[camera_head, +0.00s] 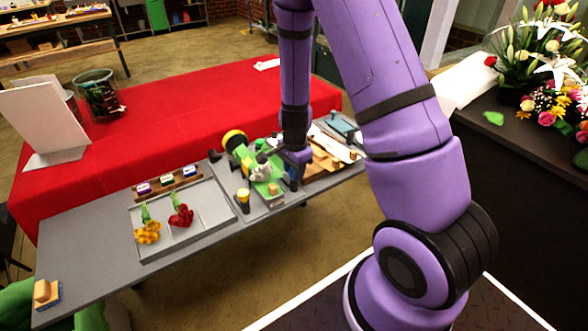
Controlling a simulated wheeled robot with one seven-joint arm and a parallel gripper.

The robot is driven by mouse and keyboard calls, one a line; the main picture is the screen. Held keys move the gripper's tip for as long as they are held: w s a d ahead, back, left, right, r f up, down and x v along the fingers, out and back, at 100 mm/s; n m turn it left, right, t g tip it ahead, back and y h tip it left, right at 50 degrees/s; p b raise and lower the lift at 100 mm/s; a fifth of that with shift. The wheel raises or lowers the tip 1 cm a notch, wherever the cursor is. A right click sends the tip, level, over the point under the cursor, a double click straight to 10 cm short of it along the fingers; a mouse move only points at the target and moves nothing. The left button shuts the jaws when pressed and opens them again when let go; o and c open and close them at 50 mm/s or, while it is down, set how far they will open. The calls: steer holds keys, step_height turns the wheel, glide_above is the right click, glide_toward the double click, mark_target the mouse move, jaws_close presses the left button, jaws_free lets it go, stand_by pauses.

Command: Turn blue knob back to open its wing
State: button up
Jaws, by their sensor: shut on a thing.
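A green fixture (262,172) with a pale flower-like piece in it stands on the grey table's right part. My gripper (293,178) points down at the fixture's right side, small and dark in this view. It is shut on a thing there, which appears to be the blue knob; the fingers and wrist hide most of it. I cannot make out the wing or how far it is turned.
A yellow-topped knob (243,196) stands left of the fixture. A grey tray (205,221) holds a red and a yellow flower. A rack of small blocks (167,183) is behind them. Wooden pieces (325,158) lie right of my gripper. The table's front left is mostly clear.

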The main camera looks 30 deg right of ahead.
steer(key=o, duration=0.9)
step_height(320, 180, up, 11)
steer(key=shift+s+f, duration=0.1)
steer(key=shift+s, duration=0.05)
steer(key=s+a+r+n+t+y, duration=0.1)
steer(key=s+a+r+n, duration=0.3)
steer(key=r, duration=0.5)
steer(key=s+a+r+n+t+y, duration=0.15)
steer(key=s+r+n, duration=0.35)
steer(key=r, duration=0.5)
steer(key=s+r+n, duration=0.2)
steer(key=s, duration=0.2)
steer(key=s+r+n+t+h, duration=0.1)
steer(key=s+r+n, duration=0.2)
steer(key=s, duration=0.2)
steer(key=s+r+n+t+h, duration=0.1)
steer(key=s+r+n, duration=0.1)
steer(key=s, duration=0.3)
steer(key=shift+s+a+r+h, duration=0.1)
steer(key=shift+a+r+h, duration=0.25)
steer(key=shift+r, duration=0.4)
